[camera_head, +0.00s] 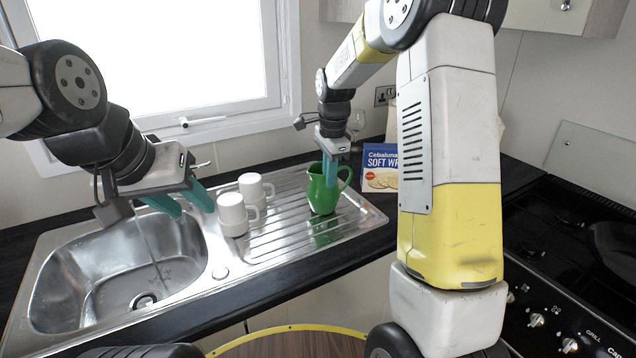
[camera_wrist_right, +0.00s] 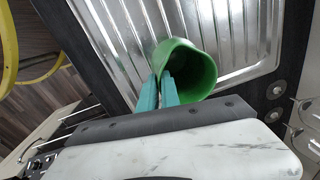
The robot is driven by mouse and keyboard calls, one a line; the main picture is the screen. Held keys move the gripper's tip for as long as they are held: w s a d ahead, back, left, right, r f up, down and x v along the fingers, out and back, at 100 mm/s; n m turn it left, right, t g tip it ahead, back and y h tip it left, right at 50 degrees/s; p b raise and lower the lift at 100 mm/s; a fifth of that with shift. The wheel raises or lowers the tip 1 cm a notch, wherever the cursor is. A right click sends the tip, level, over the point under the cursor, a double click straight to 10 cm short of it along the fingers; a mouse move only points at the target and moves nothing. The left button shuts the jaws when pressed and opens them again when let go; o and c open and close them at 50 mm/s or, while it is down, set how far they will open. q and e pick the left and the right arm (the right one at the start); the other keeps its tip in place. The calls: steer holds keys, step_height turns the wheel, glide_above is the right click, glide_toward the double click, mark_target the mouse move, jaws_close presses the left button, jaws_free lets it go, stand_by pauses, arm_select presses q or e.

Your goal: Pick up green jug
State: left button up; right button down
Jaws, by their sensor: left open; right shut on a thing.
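The green jug (camera_head: 322,194) stands on the ribbed drainer of the steel sink unit in the head view. My right gripper (camera_head: 331,178) reaches down to it from above, shut on its rim. In the right wrist view the teal fingers of my right gripper (camera_wrist_right: 167,92) close on the near wall of the jug (camera_wrist_right: 196,68), whose open mouth faces the camera. My left gripper (camera_head: 187,203) is open and empty above the sink bowl, at the left. Whether the jug's base touches the drainer cannot be told clearly.
Two white mugs (camera_head: 232,216) (camera_head: 251,188) stand on the drainer left of the jug. A blue wraps box (camera_head: 380,166) stands behind it to the right, with a glass (camera_head: 356,122) near the wall. A black hob (camera_head: 560,250) is at the right. The sink bowl (camera_head: 75,290) is empty.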

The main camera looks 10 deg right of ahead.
steer(key=shift+r, duration=0.15)
steer(key=shift+r, duration=0.6)
step_height(320, 180, up, 2)
steer(key=shift+r, duration=0.2)
steer(key=s+a+r, duration=0.1)
steer(key=s+a, duration=0.2)
steer(key=s, duration=1.2)
steer(key=shift+s, duration=0.35)
